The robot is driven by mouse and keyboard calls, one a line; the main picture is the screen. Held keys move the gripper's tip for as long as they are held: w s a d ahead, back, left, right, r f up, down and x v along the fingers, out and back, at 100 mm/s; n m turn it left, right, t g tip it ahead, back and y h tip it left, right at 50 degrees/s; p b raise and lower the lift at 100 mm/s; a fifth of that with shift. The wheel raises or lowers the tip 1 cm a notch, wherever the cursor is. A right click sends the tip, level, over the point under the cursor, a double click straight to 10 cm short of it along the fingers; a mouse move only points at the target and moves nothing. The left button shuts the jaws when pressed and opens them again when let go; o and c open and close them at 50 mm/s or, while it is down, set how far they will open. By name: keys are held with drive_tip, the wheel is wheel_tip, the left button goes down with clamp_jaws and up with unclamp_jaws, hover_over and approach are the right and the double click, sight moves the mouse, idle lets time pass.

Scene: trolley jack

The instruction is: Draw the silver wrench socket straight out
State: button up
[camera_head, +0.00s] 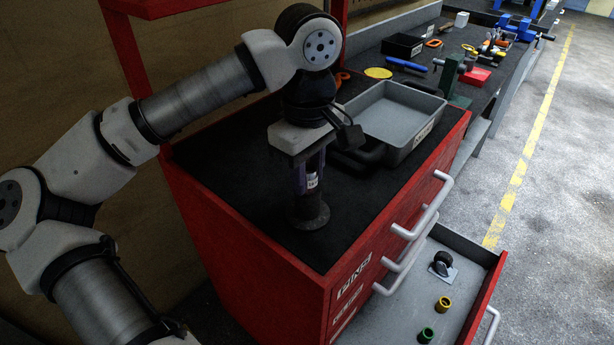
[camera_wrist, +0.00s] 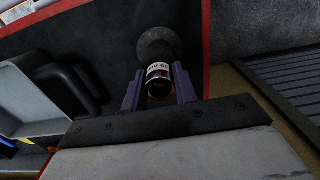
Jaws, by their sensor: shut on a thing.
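My gripper (camera_head: 311,178) points down over the black top of the red cabinet. Its two purple-grey fingers are closed around the silver wrench socket (camera_wrist: 160,72), which carries a white marked band. The band also shows between the fingers in the head view (camera_head: 312,181). Below the socket is a dark round-footed stand (camera_head: 309,216) on the cabinet top. In the wrist view the stand's round foot (camera_wrist: 158,43) lies just beyond the socket. The fingers hide the socket's sides, and I cannot tell how far it sits in the stand.
A grey tray (camera_head: 378,112) stands behind and to the right, with a black handle-like thing (camera_head: 360,158) beside my gripper. An open drawer (camera_head: 400,309) below holds a caster (camera_head: 443,265), a yellow ring (camera_head: 444,304) and a green ring (camera_head: 426,335). The cabinet top left of the stand is clear.

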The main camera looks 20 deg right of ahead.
drive_tip(key=shift+r+p, duration=0.85)
drive_tip(key=shift+r, duration=0.8)
drive_tip(key=shift+r+p, duration=1.65)
drive_tip(key=shift+r, duration=0.9)
drive_tip(key=shift+s+f, duration=0.1)
